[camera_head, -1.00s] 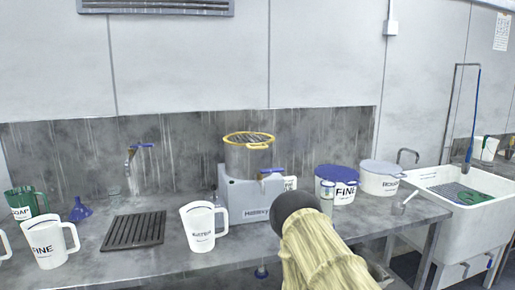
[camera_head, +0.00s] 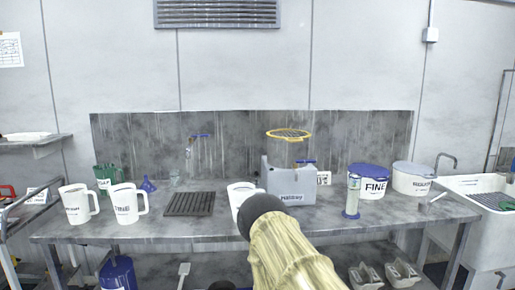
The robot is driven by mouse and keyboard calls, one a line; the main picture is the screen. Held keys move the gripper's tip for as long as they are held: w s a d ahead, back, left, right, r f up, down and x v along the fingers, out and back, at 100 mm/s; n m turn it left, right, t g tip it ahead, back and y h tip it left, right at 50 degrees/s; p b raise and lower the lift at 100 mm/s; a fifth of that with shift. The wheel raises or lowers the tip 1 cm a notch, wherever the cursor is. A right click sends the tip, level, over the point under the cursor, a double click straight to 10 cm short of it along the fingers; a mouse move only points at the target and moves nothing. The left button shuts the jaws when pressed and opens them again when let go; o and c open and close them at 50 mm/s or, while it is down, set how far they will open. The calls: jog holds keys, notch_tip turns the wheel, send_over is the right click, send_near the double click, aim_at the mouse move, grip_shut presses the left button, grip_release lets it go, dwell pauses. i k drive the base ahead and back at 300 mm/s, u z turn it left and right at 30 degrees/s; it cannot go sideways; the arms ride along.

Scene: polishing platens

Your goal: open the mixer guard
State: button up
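The mixer (camera_head: 289,186) is a grey-white unit with lettering on its front, standing on the grey bench right of the picture's middle. Its guard (camera_head: 289,134) is a yellow ring with a grid, lying roughly level over the top of the mixer's bowl. A blue-handled tap (camera_head: 306,162) shows at the mixer's right side. My arm, in a pale yellow sleeve with a dark rounded part, rises from the bottom centre in front of the bench. My gripper cannot be made out in this view.
A white jug (camera_head: 240,196) stands left of the mixer, partly behind my arm. A drain grate (camera_head: 189,204) lies further left. A clear cylinder on a blue base (camera_head: 352,196) and a blue-lidded FINE tub (camera_head: 370,182) stand to the right. The bench front edge (camera_head: 140,236) lies ahead.

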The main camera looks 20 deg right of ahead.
aim_at(283, 131)
jog(key=u, duration=0.25)
jog(key=k, duration=0.45)
jog(key=z, duration=0.85)
jog(key=i, duration=1.45)
jog(key=u, duration=0.25)
